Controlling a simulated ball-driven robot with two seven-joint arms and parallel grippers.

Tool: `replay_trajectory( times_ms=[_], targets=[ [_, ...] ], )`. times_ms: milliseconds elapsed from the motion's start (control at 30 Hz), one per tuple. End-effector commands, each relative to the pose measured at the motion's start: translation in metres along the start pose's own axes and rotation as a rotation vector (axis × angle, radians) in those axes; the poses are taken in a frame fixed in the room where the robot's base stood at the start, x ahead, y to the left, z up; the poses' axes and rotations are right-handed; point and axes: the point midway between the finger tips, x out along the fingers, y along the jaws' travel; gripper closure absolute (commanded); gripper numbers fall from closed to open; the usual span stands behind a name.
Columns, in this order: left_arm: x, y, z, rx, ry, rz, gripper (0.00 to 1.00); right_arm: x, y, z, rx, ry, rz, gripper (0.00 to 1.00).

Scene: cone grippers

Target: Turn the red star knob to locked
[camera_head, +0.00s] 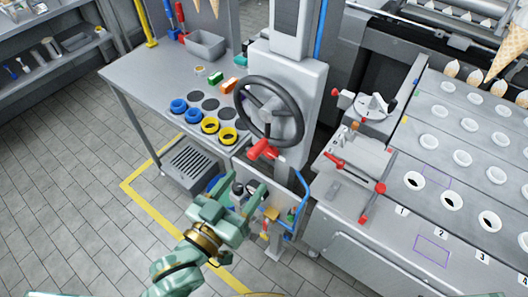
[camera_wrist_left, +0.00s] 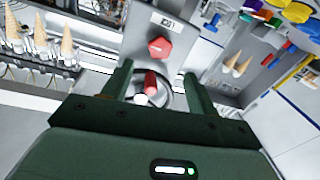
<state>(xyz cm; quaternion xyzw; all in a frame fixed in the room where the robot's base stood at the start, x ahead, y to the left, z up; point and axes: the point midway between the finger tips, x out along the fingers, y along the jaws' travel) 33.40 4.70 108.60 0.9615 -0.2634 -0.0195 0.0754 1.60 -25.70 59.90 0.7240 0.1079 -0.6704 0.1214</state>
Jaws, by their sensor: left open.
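The red star knob (camera_wrist_left: 158,47) shows in the left wrist view on a grey plate with a small white label above it. It lies beyond my fingertips, and nothing touches it there. A red handle with a pale end (camera_wrist_left: 150,82) shows between my fingers, in front of a round ring. My left gripper (camera_head: 247,183) is open and empty, below the black handwheel (camera_head: 299,118) in the head view; its two fingers also show in the left wrist view (camera_wrist_left: 145,78). My right gripper is not in view.
A red piece (camera_head: 262,150) sits at the handwheel's lower rim. A grey bench (camera_head: 140,72) with blue and yellow rings stands left of it. A machine with a cup-hole plate (camera_head: 425,190) and red-handled clamps stands right. A blue hose (camera_head: 303,200) hangs near my gripper. Tiled floor is free at left.

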Motion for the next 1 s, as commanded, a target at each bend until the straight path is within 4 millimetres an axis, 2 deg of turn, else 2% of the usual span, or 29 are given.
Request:
replay_trajectory(
  times_ms=[33,200,400,567,800,867,967,1000],
  targets=[
    [0.015,0.0,-0.001,0.001,0.005,0.0,0.41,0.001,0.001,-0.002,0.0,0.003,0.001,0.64],
    [0.055,0.0,0.0,0.0,0.002,0.0,0.41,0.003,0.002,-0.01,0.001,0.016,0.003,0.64],
    [0.085,0.0,0.001,0.0,-0.001,0.0,0.41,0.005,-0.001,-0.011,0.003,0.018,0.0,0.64],
    [0.094,0.0,0.001,0.0,-0.002,0.0,0.41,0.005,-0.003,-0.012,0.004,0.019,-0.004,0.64],
    [0.095,0.0,0.001,0.0,-0.002,0.0,0.41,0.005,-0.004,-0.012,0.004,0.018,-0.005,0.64],
    [0.094,0.0,0.001,0.0,-0.002,0.0,0.55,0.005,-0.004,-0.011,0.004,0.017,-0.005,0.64],
    [0.094,0.0,0.001,0.0,-0.002,0.0,0.83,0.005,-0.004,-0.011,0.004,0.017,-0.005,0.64],
    [0.094,0.0,0.001,0.0,-0.002,0.0,0.86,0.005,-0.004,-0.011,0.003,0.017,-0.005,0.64]
  ],
)
